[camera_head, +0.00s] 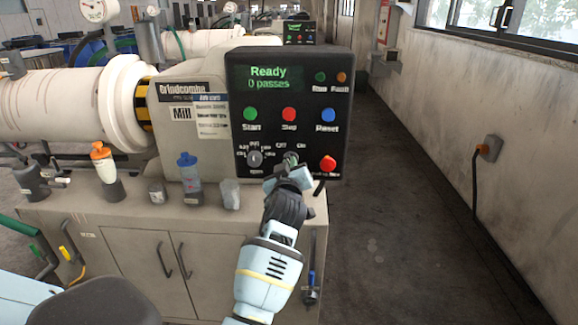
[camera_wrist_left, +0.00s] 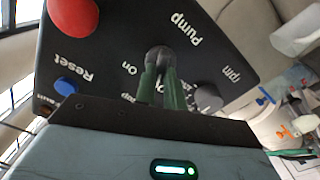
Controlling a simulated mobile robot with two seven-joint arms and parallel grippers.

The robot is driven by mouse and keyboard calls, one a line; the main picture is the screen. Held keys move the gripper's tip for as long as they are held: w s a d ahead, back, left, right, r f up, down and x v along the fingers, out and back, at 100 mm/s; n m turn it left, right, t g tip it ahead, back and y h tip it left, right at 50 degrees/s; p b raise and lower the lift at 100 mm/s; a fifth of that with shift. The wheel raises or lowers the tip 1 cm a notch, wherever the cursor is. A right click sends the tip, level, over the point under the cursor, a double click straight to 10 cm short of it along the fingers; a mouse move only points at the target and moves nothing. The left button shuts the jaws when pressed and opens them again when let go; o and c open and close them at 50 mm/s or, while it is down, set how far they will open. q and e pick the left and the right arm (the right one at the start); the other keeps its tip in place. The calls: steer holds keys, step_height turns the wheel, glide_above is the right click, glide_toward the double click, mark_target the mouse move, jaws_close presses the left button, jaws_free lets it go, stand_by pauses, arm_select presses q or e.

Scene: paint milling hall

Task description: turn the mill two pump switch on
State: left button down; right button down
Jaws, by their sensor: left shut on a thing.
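The black control panel (camera_head: 290,100) fills the middle of the head view, its screen reading "Ready, 0 passes". The pump switch (camera_head: 290,157) is low on it, between "Off" and "On" labels. My left gripper (camera_head: 288,172) is at the switch. In the left wrist view its two green fingers (camera_wrist_left: 160,86) are closed on the dark switch knob (camera_wrist_left: 158,58), under the word "Pump". The "On" label shows beside it. The fingers hide part of the knob, so I cannot tell which way it points. My right gripper is not in view.
A red button (camera_head: 328,163) sits right of the switch and the rpm dial (camera_head: 254,158) left. Green, red and blue buttons are above. A blue-capped bottle (camera_head: 188,172) and orange-topped bottle (camera_head: 104,165) stand on the cabinet (camera_head: 140,220). The floor (camera_head: 410,200) to the right is clear.

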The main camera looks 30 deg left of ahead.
arm_select(q)
steer(key=m+p, duration=0.1)
steer(key=m, duration=0.4)
steer(key=m+p, duration=0.1)
steer(key=m, duration=0.4)
steer(key=shift+d+m, duration=0.2)
steer(key=shift+m, duration=0.2)
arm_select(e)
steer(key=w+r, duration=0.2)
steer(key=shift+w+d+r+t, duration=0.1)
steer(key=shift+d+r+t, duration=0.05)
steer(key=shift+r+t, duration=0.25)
arm_select(q)
steer(key=shift+w+m, duration=0.1)
steer(key=shift+m, duration=0.2)
steer(key=c, duration=1.5)
jaws_free()
steer(key=shift+v, duration=3.95)
